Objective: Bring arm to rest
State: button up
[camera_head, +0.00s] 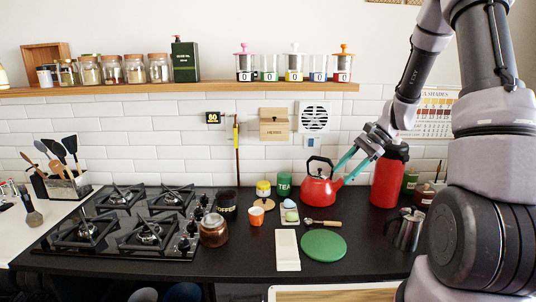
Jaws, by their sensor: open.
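My gripper (352,170) hangs at the end of my arm, which comes in from the right side of the view. Its two teal fingers are spread open, pointing down and left. They are close to the red kettle (319,191), at its right side by the spout and handle. I cannot tell whether a finger touches the kettle. The kettle stands upright on the black counter (200,273), its black handle raised. Nothing shows between the fingers.
A tall red canister (386,180) stands behind and right of my gripper, and a metal jug (406,230) in front. A green round board (323,246) and white board (287,250) lie in front of the kettle. The gas hob (127,221) is left. A shelf (180,88) holds jars.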

jog(key=s+r+n+t+h, duration=0.3)
jog(key=s+r, duration=0.7)
jog(key=r, duration=0.2)
jog(key=s+d+r+n+t+h, duration=0.1)
jog(key=s+r+n+t+h, duration=0.2)
jog(key=s+r, duration=0.7)
notch_tip(320, 180, up, 2)
jog(key=shift+r+n+t, duration=0.2)
jog(key=shift+n+t, duration=0.6)
